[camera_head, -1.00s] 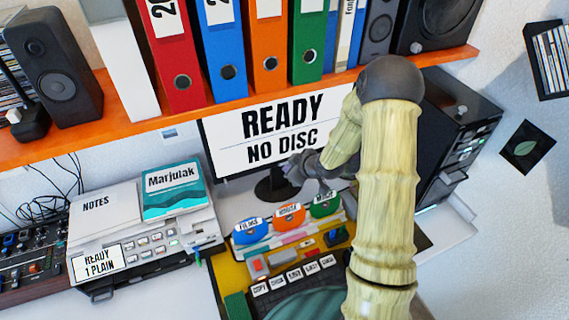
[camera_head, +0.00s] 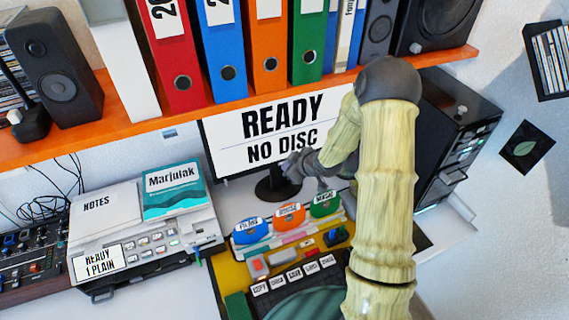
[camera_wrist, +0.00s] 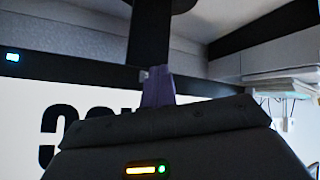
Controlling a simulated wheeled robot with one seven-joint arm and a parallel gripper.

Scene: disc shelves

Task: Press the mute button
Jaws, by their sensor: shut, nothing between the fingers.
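I cannot make out a button labelled mute. The monitor (camera_head: 262,135) reads "READY NO DISC" and stands under the shelf; its lettering is upside down in the wrist view (camera_wrist: 95,98). A small pale blue lit square (camera_wrist: 12,57) sits on its dark lower bezel, with a mark too small to read. My gripper (camera_head: 287,170) is at the monitor's lower edge, by its stand. In the wrist view my gripper's narrow fingers (camera_wrist: 157,84) are shut and empty, in line with the bezel near the stand. Whether they touch it is unclear.
The dark monitor stand (camera_head: 276,187) is close to my gripper. Blue, orange and green labelled discs stand in a rack (camera_head: 293,226) in front. A black tower (camera_head: 460,140) is right of my arm. The orange shelf (camera_head: 150,122) with binders overhangs the monitor.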

